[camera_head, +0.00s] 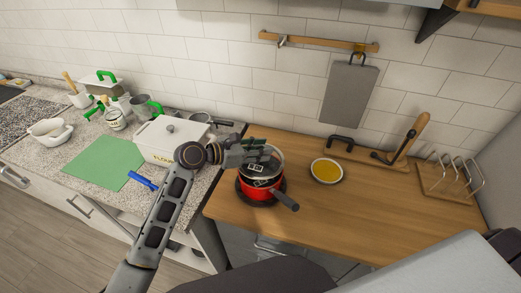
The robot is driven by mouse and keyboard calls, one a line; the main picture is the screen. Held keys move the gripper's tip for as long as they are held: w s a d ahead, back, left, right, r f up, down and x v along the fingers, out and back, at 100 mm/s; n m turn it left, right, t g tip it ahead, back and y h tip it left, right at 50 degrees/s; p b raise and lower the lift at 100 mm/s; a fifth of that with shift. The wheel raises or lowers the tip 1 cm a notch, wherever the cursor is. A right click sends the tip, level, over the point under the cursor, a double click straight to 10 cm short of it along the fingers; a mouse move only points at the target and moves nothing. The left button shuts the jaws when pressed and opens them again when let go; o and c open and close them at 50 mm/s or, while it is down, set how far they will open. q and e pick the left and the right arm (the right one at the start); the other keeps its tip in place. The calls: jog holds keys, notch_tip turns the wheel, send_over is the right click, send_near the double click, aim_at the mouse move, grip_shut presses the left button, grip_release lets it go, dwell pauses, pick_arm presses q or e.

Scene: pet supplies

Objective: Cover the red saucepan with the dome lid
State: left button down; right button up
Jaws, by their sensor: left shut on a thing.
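The red saucepan (262,194) stands on a dark round base on the wooden worktop, its dark handle pointing to the lower right. The dome lid (269,166) is at the saucepan's mouth, glassy with a dark rim. My left gripper (260,150) comes in from the left and is shut on the lid from above. The gripper hides part of the lid. I cannot tell whether the lid rests fully on the rim or is slightly above it. My right gripper is not in view.
A bowl of yellow food (326,171) sits right of the saucepan. A white bin (160,143) stands left of it, near a green mat (104,162). A wire rack (455,178) stands at the far right. The wooden top is clear in front of the bowl.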

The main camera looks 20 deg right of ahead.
pick_arm(q)
jog(key=shift+f+b, duration=0.85)
jog(key=shift+b, duration=0.05)
jog(key=shift+f+p, duration=0.3)
jog(key=shift+f, duration=0.25)
jog(key=shift+f, duration=0.15)
jog(key=shift+p, duration=1.25)
dwell(1.3)
jog(key=shift+f+p, duration=0.5)
jog(key=shift+p, duration=0.9)
dwell(2.5)
